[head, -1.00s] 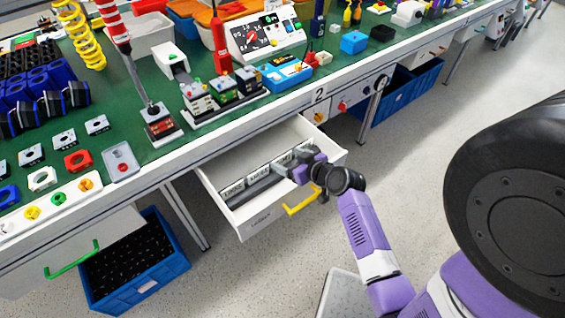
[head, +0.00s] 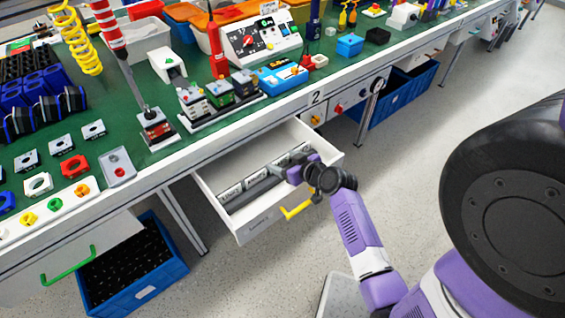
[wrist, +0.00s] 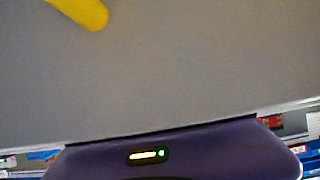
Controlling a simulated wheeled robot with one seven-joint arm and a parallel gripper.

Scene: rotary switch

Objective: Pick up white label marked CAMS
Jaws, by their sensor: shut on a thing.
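Several white labels with dark print stand in a row in the open white drawer (head: 240,226); one is the label at the left end (head: 230,192). The print is too small to tell which is marked CAMS. My gripper (head: 288,174) is inside the drawer at the right part of the row, shut on a white label. The fingers and the held label are mostly hidden by my purple gripper body. In the wrist view a plain grey surface fills the picture above my purple gripper housing, and the fingertips do not show.
The drawer's yellow handle (head: 297,211) is close below my wrist; it also shows in the wrist view (wrist: 88,12). The green workbench (head: 140,185) above is crowded with parts and devices. Blue crates (head: 150,272) stand on the floor. The floor to the right is clear.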

